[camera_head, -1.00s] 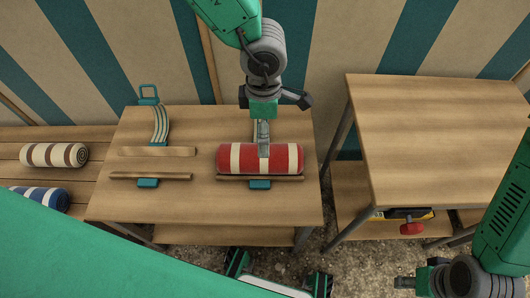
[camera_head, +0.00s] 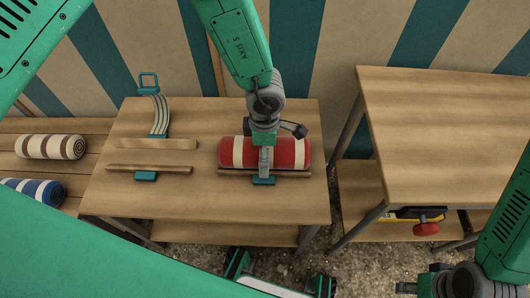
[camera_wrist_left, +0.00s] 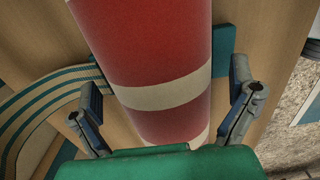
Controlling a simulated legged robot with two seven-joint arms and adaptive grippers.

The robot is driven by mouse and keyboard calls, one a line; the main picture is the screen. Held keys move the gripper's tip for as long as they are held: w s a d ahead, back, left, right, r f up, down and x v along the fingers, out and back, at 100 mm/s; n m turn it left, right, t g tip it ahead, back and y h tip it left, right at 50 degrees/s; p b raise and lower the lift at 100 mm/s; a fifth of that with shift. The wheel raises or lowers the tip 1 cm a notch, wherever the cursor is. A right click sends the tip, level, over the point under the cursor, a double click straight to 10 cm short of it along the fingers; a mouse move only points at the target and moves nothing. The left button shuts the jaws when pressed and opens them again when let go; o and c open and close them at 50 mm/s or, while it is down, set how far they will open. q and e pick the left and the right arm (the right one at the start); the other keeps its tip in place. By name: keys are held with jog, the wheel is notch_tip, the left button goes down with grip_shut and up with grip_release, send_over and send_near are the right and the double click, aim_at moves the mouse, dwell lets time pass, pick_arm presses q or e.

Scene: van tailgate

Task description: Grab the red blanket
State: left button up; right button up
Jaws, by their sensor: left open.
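The red blanket (camera_head: 237,152) is a roll with cream stripes. It lies on the wooden table (camera_head: 245,206), on a teal strap holder (camera_head: 264,181) with a wooden bar (camera_head: 293,174) along its front. My left gripper (camera_head: 265,160) is over the middle of the roll, and one finger hangs in front of it. In the left wrist view the blanket (camera_wrist_left: 150,45) passes between the two open fingers (camera_wrist_left: 168,115), one on each side. My right gripper (camera_head: 407,288) shows only partly at the bottom right, away from the blanket. Its jaws are unclear.
An empty strap holder (camera_head: 152,143) with wooden bars lies left on the same table. Brown-striped (camera_head: 50,147) and blue-striped (camera_head: 34,191) rolls lie on a slatted bench at far left. A bare, taller table (camera_head: 450,130) stands at right. A striped wall (camera_head: 340,40) is behind.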

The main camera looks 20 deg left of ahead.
pick_arm(q)
jog(key=c, duration=1.6)
jog(key=shift+r, duration=0.1)
